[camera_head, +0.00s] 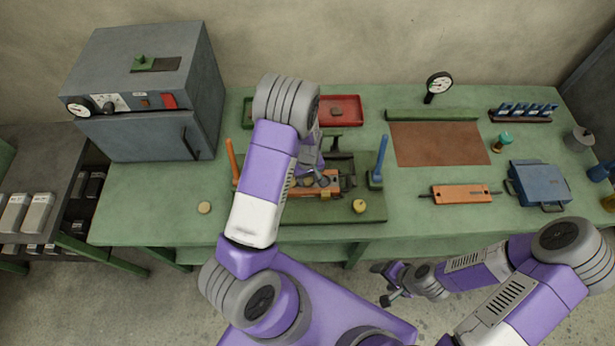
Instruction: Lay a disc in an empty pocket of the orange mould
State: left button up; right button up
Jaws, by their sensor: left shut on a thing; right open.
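The orange mould (333,187) lies on a dark green plate (290,211) in the middle of the bench, partly hidden by my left arm. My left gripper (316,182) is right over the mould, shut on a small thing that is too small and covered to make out. A pale yellow disc (204,208) lies on the bench left of the plate. Another yellow round piece (360,206) sits on the plate's front right. The mould's pockets cannot be made out clearly. My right gripper (385,284) is open and empty, low in front of the bench.
An orange lever (232,158) and a blue lever (380,159) stand either side of the mould. A grey oven (150,100) is at left. A red tray (341,111) is behind. A second orange bar (461,194) and a blue case (541,184) lie at right.

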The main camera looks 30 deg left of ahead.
pick_arm(q)
jog(key=shift+s+d+f, duration=0.1)
jog(key=shift+s+f, duration=0.1)
jog(key=shift+s, duration=0.05)
dwell(0.4)
